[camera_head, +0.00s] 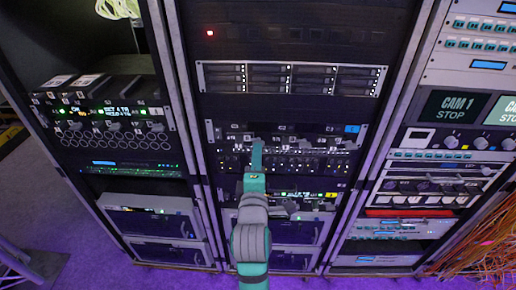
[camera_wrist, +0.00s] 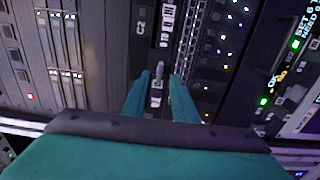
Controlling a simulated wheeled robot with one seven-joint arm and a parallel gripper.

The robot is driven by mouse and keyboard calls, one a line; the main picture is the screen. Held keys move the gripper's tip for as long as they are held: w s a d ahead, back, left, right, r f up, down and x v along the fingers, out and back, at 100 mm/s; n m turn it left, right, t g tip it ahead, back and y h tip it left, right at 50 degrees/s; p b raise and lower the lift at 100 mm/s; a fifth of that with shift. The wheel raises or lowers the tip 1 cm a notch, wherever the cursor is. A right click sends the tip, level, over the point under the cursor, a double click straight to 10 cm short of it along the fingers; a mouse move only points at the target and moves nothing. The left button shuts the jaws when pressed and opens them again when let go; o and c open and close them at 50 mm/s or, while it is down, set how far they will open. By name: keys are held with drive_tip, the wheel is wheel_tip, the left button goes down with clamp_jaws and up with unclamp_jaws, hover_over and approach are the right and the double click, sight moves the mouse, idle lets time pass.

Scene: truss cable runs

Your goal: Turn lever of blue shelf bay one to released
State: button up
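The shelf with a blue tag (camera_head: 352,129) is in the middle rack, with a row of small pale levers along its top edge. My teal gripper (camera_head: 257,143) reaches up to this row, left of its middle, and hides part of it. In the wrist view my gripper (camera_wrist: 160,76) has its two fingers apart. A small grey lever (camera_wrist: 157,83) shows between the fingertips; I cannot tell whether either finger touches it. A "C2" label (camera_wrist: 140,25) is beside it. The bay numbers and the lever's set position are too small to read.
A server unit with several drive bays (camera_head: 290,78) is above the shelf. The left rack holds a similar shelf with a white tag (camera_head: 155,111). The right rack holds a "CAM 1 STOP" screen (camera_head: 452,107), and orange cables (camera_head: 485,245) hang at far right.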

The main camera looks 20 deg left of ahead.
drive_tip(key=x, duration=0.4)
drive_tip(key=shift+w, duration=0.15)
clamp_jaws()
